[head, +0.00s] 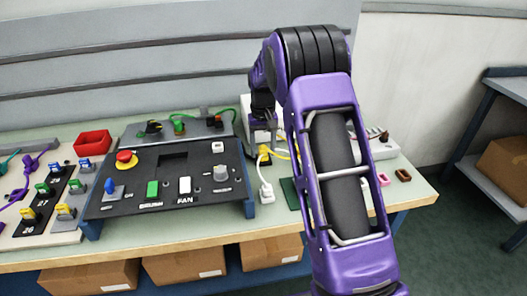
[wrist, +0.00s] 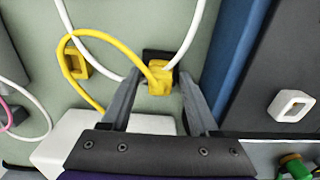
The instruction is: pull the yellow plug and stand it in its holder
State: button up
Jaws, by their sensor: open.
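The yellow plug (wrist: 160,80) is between the two fingers of my gripper (wrist: 158,84) in the wrist view. The fingers stand open on either side of it; contact is not clear. A black piece (wrist: 152,55) shows behind the plug, and I cannot tell whether the plug sits in it. The plug's yellow cord loops up and left. A yellow rectangular holder (wrist: 75,64) stands left of the plug, with the cord passing close to it. In the head view the yellow plug (head: 264,152) shows below my gripper (head: 262,138), and my arm hides the bench behind it.
A white block (wrist: 65,140) lies beneath the gripper in the wrist view, with white cords nearby. The control panel (head: 150,200) is left of the gripper. A white plug (head: 266,192) stands in front.

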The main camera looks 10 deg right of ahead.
aim_at(263, 148)
grip_shut()
dwell(1.4)
jog(key=o, duration=0.6)
grip_release()
notch_tip(263, 148, up, 17)
jog(key=shift+r+p, duration=0.2)
jog(key=shift+p, duration=0.9)
